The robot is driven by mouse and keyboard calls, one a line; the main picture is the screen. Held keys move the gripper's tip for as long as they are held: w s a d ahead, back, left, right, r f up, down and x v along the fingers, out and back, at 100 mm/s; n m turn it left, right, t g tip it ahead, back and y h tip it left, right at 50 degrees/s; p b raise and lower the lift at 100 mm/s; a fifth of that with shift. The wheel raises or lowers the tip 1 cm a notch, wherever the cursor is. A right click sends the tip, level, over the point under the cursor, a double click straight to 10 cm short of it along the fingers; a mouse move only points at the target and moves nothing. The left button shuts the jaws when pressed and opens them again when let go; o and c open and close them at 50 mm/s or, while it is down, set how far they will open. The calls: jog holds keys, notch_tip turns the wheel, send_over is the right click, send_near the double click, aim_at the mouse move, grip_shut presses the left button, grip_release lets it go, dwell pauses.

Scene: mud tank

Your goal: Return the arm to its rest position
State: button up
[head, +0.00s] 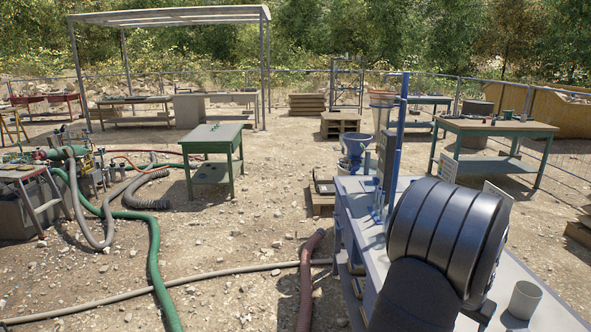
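A large dark ribbed part of my arm (445,235) fills the lower right of the head view, over the pale workbench. My gripper cannot be made out; it is out of view or hidden behind my arm. The arm also hides much of the bench top.
The long workbench (362,222) carries a blue post (396,140) and a grey cup (524,300) close right of my arm. A blue funnel device (355,152) stands beyond it. A green table (212,138) and hoses (153,245) lie left on open, stony ground.

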jog(key=d+n, duration=0.2)
jog(key=d, duration=1.2)
jog(key=shift+t+y, duration=0.3)
jog(key=shift+y, duration=0.1)
jog(key=w+f, duration=0.2)
jog(key=w, duration=0.1)
jog(key=w+a+f, duration=0.1)
jog(key=w+f, duration=0.1)
jog(key=w, duration=0.1)
jog(key=w+a+f, duration=0.1)
jog(key=w+f, duration=0.1)
jog(key=w, duration=0.1)
jog(key=shift+w, duration=0.15)
jog(key=f, duration=0.3)
jog(key=shift+w+a, duration=0.1)
jog(key=shift+w, duration=0.3)
jog(key=shift+f, duration=0.6)
jog(key=shift+r, duration=0.1)
